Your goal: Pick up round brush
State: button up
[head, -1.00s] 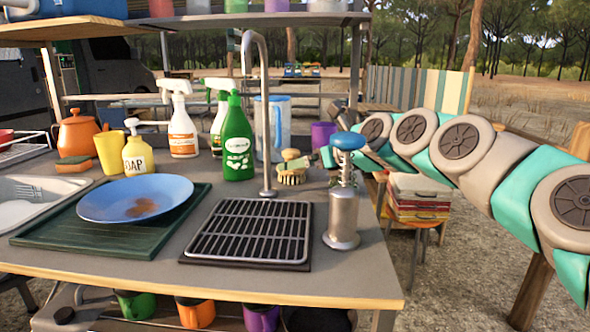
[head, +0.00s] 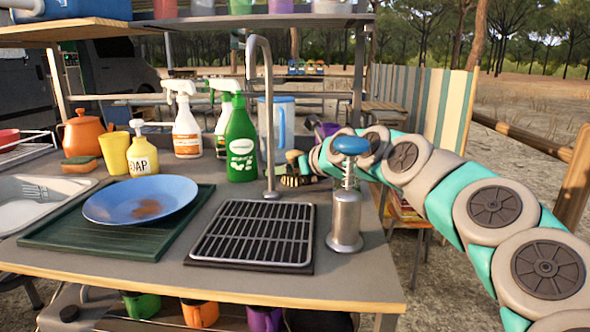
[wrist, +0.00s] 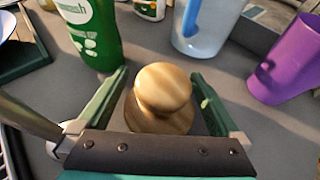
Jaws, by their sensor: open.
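The round brush (wrist: 162,92) has a wooden knob on a round wooden body and stands on the grey counter. In the wrist view my gripper (wrist: 163,88) is open, with one green finger on each side of the knob. I cannot tell whether either finger touches it. In the head view the brush (head: 291,180) shows in part behind the faucet and the corkscrew-like blue-topped metal dispenser, its bristles low on the counter. My arm reaches it from the right, and the gripper is mostly hidden there.
A green bottle (head: 241,145) stands just left of the brush. A clear pitcher (wrist: 208,25) with a blue handle is behind it, and a purple cup (wrist: 287,62) to the right. The faucet (head: 264,110) and blue-topped metal dispenser (head: 345,215) stand in front.

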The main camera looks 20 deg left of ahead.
jog(key=c, duration=1.2)
jog(key=shift+o, duration=0.2)
jog(key=shift+r, duration=0.15)
